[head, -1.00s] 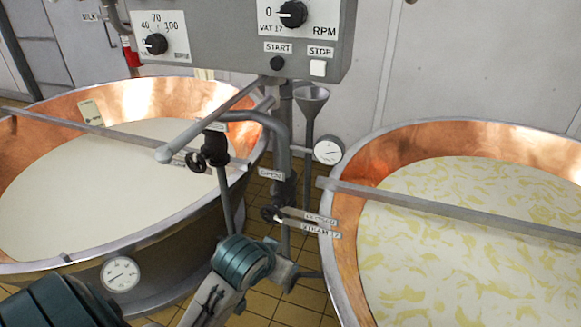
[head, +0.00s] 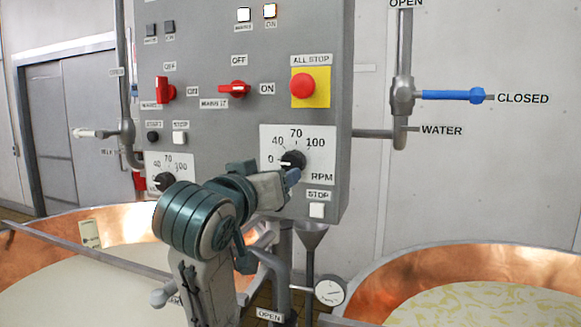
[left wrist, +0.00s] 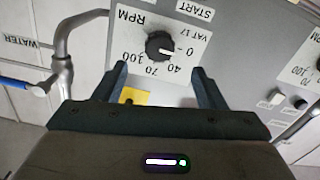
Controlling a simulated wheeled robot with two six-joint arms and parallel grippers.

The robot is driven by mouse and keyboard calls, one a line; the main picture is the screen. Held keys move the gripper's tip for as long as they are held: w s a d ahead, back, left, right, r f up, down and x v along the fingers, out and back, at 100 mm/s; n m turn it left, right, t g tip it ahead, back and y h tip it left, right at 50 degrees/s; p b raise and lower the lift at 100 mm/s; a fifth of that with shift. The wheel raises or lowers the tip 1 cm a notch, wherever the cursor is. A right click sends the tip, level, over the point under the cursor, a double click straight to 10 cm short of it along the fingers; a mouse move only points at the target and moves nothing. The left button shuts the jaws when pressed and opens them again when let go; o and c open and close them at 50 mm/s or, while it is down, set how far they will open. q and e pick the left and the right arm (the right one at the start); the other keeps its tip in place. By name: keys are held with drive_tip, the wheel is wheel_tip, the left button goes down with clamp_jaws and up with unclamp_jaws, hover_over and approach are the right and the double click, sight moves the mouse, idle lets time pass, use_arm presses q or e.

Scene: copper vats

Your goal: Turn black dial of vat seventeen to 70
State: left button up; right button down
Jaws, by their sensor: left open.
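The black dial of vat seventeen (head: 292,160) is on a white RPM plate marked 0, 40, 70 and 100 on the grey control panel. In the left wrist view, the black dial (left wrist: 159,46) appears upside down beside the VAT 17 label, and its white pointer is at 0. My left gripper (head: 288,180) is just in front of the panel at the plate's lower edge. Its two fingers (left wrist: 163,80) are open and empty, and the dial shows beyond the gap between them. My right gripper is in neither view.
A second black dial (head: 162,181) is on the panel to the left. A red all-stop button (head: 302,85) and red switches (head: 234,88) sit above. The white STOP button (head: 316,210) is just below the dial. A blue-handled water valve (head: 450,95) stands right.

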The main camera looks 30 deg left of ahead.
sight(290, 164)
use_arm(q)
drive_tip(key=p+x, duration=0.1)
drive_tip(key=x, duration=0.2)
drive_tip(key=p+x, duration=0.1)
drive_tip(key=x, duration=0.2)
drive_tip(key=p+x, duration=0.1)
drive_tip(key=x, duration=0.2)
drive_tip(key=shift+w+a+r, duration=0.15)
drive_tip(key=shift+r, duration=0.2)
drive_tip(key=shift+w+a+f+p, duration=0.15)
drive_tip(key=shift+w+p, duration=0.2)
drive_tip(key=shift+w, duration=0.25)
drive_tip(key=c, duration=1)
